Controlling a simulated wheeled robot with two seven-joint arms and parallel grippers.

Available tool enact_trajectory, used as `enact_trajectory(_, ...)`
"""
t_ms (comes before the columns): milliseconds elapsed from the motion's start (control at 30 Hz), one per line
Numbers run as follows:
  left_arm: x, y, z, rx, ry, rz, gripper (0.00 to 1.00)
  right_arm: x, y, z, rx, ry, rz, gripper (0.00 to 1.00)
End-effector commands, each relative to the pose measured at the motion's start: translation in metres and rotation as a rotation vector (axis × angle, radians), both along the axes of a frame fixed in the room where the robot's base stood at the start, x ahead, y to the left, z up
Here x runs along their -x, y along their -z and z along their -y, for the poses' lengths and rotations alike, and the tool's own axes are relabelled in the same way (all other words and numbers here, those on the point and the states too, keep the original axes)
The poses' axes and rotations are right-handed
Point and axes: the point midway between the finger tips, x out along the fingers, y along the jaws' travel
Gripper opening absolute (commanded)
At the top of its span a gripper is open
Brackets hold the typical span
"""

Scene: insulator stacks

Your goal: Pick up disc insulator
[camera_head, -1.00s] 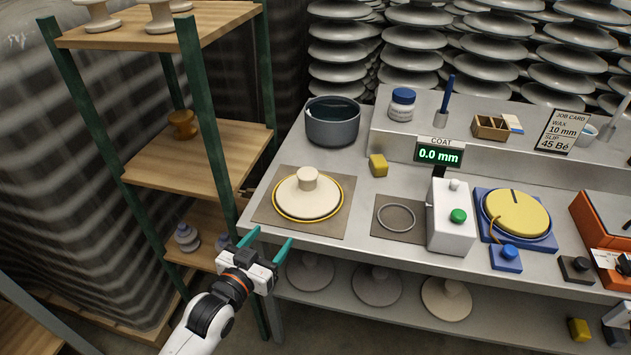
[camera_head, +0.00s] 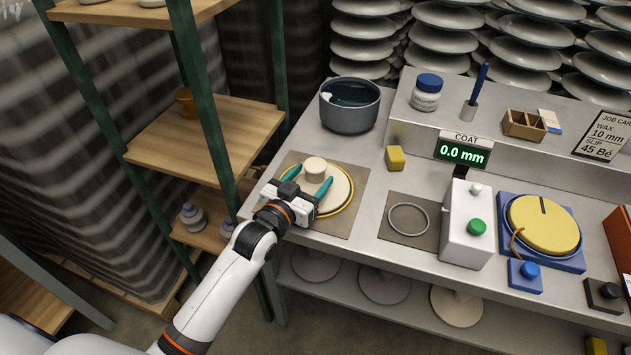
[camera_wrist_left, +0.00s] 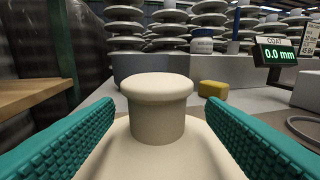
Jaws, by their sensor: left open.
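The cream disc insulator (camera_head: 337,192) lies on a brown square mat (camera_head: 354,175) on the bench, with a yellow ring around its rim and its knob upward. My left gripper (camera_head: 308,182) is open over the disc, its two teal fingers on either side of the knob. In the left wrist view the knob (camera_wrist_left: 158,105) stands centred between the fingers (camera_wrist_left: 160,128), with a gap on each side. The front part of the disc is hidden by the gripper in the head view. My right gripper is not in view.
A grey pot (camera_head: 349,105) stands behind the mat, and a yellow block (camera_head: 395,158) to its right. A grey ring (camera_head: 408,219) lies on another mat, beside a white box with a green button (camera_head: 465,222). A green-post shelf (camera_head: 205,120) stands close on the left.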

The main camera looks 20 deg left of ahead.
Motion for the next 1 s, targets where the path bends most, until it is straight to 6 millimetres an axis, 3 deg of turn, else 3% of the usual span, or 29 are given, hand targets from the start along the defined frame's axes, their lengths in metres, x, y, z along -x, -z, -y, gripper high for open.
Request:
enact_trajectory(300, -0.042, -0.003, 0.008, 0.001, 0.0, 0.001, 0.65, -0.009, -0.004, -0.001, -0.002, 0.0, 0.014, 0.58)
enact_trajectory(567, -0.045, -0.002, 0.008, 0.0, 0.0, 0.0, 0.65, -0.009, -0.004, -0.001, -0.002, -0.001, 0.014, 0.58)
enact_trajectory(1000, -0.045, -0.003, 0.008, -0.001, 0.0, 0.002, 0.0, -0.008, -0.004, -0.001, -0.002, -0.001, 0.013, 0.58)
